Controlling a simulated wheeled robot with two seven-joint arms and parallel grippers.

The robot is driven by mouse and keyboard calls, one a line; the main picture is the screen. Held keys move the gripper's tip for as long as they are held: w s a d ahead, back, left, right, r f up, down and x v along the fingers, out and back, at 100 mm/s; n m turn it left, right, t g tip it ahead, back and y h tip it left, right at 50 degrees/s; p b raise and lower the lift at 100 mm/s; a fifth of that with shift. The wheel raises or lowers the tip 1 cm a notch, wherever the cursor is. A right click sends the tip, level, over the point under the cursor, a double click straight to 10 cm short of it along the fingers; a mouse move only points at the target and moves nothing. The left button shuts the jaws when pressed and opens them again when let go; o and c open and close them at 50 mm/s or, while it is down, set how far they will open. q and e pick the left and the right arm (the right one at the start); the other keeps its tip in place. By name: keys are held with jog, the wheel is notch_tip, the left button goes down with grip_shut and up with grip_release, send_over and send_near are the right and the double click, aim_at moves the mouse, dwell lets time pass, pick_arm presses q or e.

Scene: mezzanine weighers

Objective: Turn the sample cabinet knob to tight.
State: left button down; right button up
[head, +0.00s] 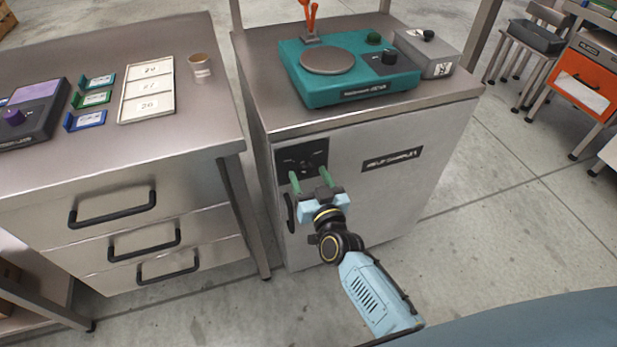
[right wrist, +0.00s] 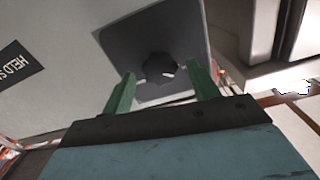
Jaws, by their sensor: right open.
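The sample cabinet (head: 400,192) is a grey metal box under the bench top, with a dark label reading "HELD SAMPLES" (head: 392,159). A dark square plate (head: 300,157) sits at the upper left of its front. In the right wrist view the black knob (right wrist: 159,68) stands on this plate (right wrist: 125,43). My right gripper (head: 308,180) is in front of the plate, its green fingers open and pointing at it. In the right wrist view the fingers (right wrist: 160,90) are on either side of the knob, apart from it. My left gripper is not in view.
A black cabinet handle (head: 290,212) is left of my right gripper. A teal scale (head: 350,90) and a grey box (head: 428,52) stand on top. A drawer bench (head: 110,215) stands to the left. Open floor lies right of the cabinet.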

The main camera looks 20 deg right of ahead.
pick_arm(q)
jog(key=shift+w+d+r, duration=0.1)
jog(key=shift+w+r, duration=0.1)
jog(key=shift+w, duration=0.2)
pick_arm(e)
jog(key=shift+w, duration=0.6)
jog(key=c, duration=1)
